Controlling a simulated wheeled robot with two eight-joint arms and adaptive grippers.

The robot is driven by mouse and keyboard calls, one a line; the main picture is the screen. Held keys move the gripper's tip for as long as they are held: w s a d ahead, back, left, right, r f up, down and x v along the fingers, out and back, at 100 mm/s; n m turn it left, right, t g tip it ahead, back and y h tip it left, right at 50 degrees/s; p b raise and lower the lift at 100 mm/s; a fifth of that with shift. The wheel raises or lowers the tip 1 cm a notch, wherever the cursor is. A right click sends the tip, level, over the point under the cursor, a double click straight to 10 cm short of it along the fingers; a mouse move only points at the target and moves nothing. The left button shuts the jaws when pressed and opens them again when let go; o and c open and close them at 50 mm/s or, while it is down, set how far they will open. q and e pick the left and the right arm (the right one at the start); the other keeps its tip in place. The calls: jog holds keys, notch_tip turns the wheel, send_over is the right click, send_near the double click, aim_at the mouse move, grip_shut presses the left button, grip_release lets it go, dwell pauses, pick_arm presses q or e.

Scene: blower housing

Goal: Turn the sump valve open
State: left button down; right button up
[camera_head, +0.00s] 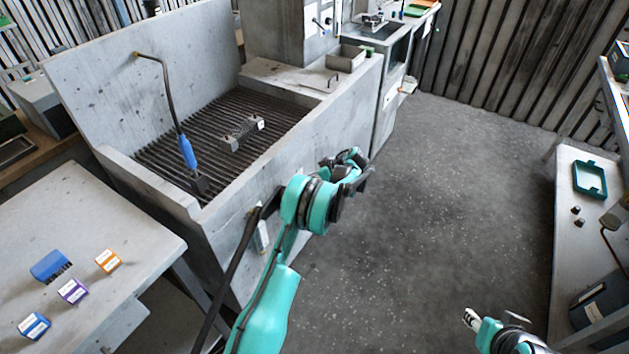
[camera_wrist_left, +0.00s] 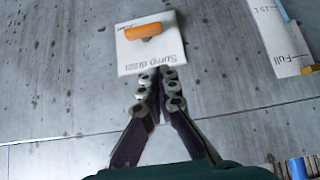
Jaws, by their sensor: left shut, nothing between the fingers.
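The sump valve's orange handle (camera_wrist_left: 144,31) sits on a white plate (camera_wrist_left: 130,57) marked "Sump drain" in the left wrist view. The handle lies nearly level across the picture, with a dark pivot under its middle. My left gripper (camera_wrist_left: 158,76) is shut and empty, its tips just below the plate's edge in that view and apart from the handle. In the head view my left gripper (camera_head: 350,163) is beside the front wall of the grated sink, and I cannot make out the valve there. Part of my right arm's end (camera_head: 475,320) shows at the bottom right; its fingers are unclear.
A white level plate (camera_wrist_left: 275,40) marked "Full" and "15 L" is on the same wall, right of the valve. The grated concrete sink (camera_head: 165,187) holds a blue-handled wand (camera_head: 187,152) and a grey part (camera_head: 241,133). The floor (camera_head: 440,190) to the right is clear.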

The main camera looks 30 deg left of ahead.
pick_arm(q)
jog(key=a+f+b, duration=0.3)
jog(key=a+f, duration=0.1)
jog(key=f, duration=0.4)
jog(key=shift+w+b, duration=0.2)
jog(key=shift+b, duration=0.1)
jog(key=shift+s+f+n+t, duration=0.25)
jog(key=shift+s+n+t, duration=0.15)
jog(key=shift+t, duration=0.4)
jog(key=shift+s+a+f+n+t, duration=0.15)
jog(key=shift+f+n+t, duration=0.25)
jog(key=shift+f+t, duration=0.4)
jog(key=shift+s+d+f+n+t, duration=0.1)
jog(key=shift+s+f+n+t, duration=0.1)
jog(key=shift+f+n+t, duration=0.4)
jog(key=shift+s+a+f+n+t, duration=0.1)
jog(key=shift+s+f+n+t, duration=0.1)
jog(key=shift+f+t, duration=0.7)
jog(key=shift+w+f, duration=0.1)
jog(key=shift+f, duration=0.35)
